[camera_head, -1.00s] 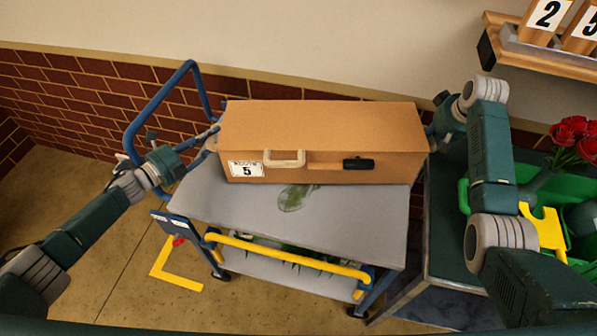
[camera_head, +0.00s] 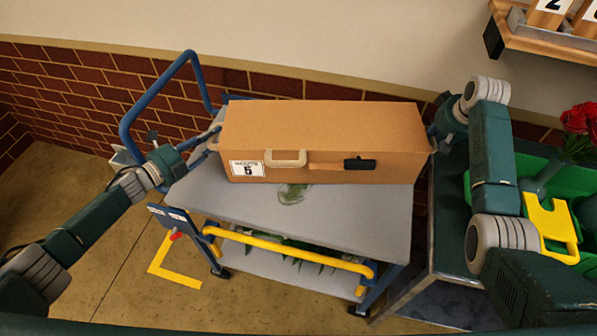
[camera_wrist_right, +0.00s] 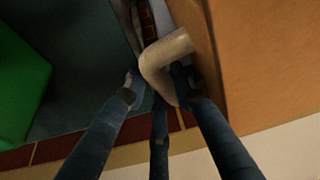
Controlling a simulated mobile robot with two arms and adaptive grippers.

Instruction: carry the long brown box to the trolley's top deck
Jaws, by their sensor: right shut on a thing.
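The long brown box (camera_head: 330,130) is level over the rear part of the trolley's grey top deck (camera_head: 340,222). I cannot tell whether it rests on the deck or hangs just above it. Its front has a cream handle, a dark handle and a label with a 5. My right gripper (camera_head: 437,137) is at the box's right end. In the right wrist view, the right gripper (camera_wrist_right: 158,85) is shut on a cream end handle (camera_wrist_right: 163,58) of the box. My left gripper (camera_head: 210,140) is at the box's left end; its fingers are too small to read.
A dark table (camera_head: 450,235) with a green crate (camera_head: 520,172), a yellow object (camera_head: 551,228) and red flowers (camera_head: 578,119) stands close on the right. The trolley's blue push rail (camera_head: 128,130) rises at the left.

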